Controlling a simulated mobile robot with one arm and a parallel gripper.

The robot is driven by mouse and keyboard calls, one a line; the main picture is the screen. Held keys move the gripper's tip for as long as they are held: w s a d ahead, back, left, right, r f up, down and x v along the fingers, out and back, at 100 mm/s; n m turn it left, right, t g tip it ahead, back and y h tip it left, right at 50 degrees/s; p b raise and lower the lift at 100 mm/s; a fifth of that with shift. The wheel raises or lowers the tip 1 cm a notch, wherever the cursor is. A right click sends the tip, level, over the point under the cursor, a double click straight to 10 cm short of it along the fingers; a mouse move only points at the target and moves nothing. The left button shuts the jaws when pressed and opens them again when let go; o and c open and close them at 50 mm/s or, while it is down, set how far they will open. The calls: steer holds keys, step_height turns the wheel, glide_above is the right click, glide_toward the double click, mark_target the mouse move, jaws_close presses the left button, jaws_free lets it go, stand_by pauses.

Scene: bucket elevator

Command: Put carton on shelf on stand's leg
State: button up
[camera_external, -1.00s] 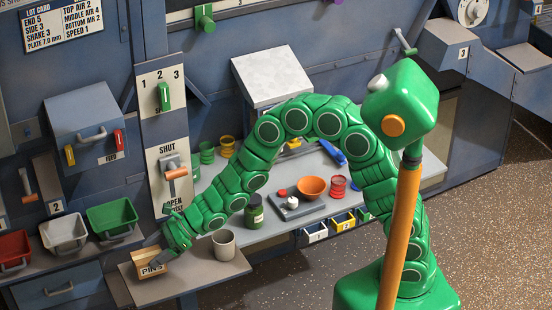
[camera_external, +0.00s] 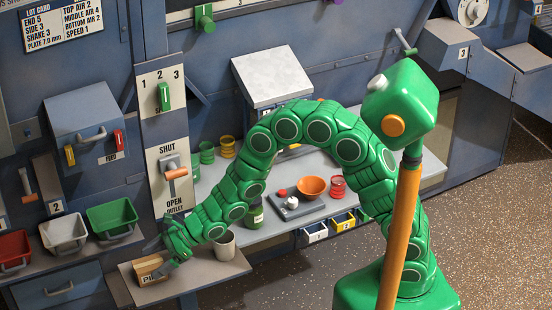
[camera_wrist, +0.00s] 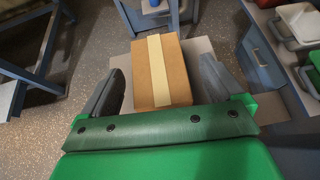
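The brown carton (camera_external: 149,272), with lettering on its side that is partly covered, is at the front left end of a small grey shelf (camera_external: 215,272). In the wrist view the carton (camera_wrist: 178,80), with a pale tape strip, lies between the two dark fingers of my gripper (camera_wrist: 163,85). The fingers stand apart on both sides of it, with narrow gaps visible. In the external view my gripper (camera_external: 163,255) is at the carton and hides part of it. I cannot tell which stand's leg carries the shelf the task names.
A grey cup (camera_external: 224,246) stands on the same shelf, right of the carton. White (camera_external: 64,235) and green (camera_external: 112,216) bins sit to the left. A blue frame (camera_wrist: 40,45) with legs stands on the floor in the wrist view. The worktop (camera_external: 270,235) holds a dark green jar (camera_external: 254,214).

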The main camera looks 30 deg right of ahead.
steer(key=shift+d+r, duration=0.35)
steer(key=v, duration=1.1)
steer(key=shift+d, duration=0.15)
